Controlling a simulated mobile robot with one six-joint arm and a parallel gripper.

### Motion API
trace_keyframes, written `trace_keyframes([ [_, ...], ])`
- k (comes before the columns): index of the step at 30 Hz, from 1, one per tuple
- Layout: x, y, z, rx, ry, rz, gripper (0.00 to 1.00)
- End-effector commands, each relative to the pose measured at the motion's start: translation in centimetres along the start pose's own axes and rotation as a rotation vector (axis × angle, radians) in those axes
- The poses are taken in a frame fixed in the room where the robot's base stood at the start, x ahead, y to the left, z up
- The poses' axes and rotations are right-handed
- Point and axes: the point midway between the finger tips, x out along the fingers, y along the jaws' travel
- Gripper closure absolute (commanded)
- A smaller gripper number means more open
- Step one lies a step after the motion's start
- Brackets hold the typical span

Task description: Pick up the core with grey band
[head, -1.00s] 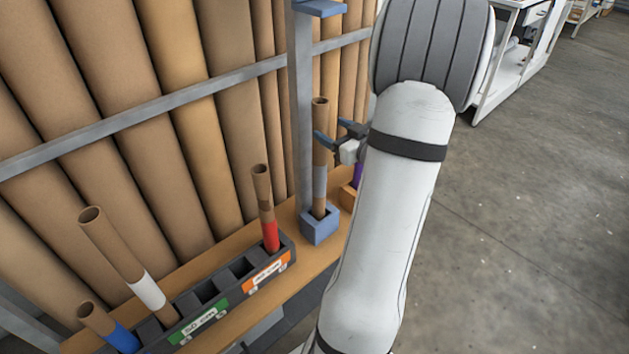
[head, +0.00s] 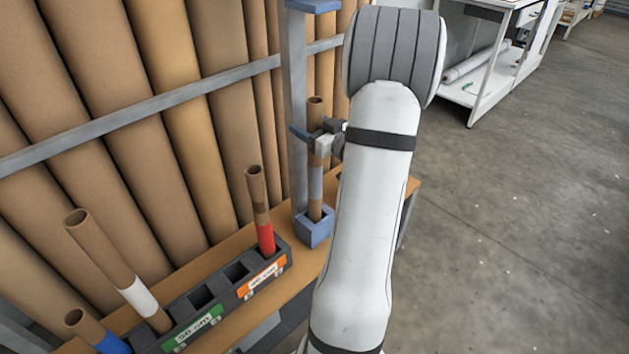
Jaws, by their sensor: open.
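The core with grey band (head: 315,180) is a brown cardboard tube standing upright in a blue square holder (head: 313,228) on the wooden shelf. Its grey band is around its lower half. My gripper (head: 313,138) is open at the upper part of this core, above the band. One finger shows on the left of the tube and the other lies close to it at the right. I cannot tell whether either finger touches it. My arm hides part of the gripper's right side.
A dark rack (head: 205,296) on the shelf holds leaning cores with a red band (head: 265,238), a white band (head: 138,296) and a blue band (head: 112,343). Some slots are empty. A grey post (head: 296,110) stands just behind the gripper. Large brown rolls fill the back.

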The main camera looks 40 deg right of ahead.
Motion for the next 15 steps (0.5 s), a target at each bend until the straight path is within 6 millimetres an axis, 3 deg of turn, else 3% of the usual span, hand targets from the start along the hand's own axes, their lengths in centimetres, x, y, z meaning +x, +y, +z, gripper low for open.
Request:
trace_keyframes([
  [2, -0.03, 0.02, 0.00, 0.000, 0.000, 0.000, 0.36],
  [15, -0.08, 0.06, 0.00, 0.000, 0.000, 0.001, 0.72],
])
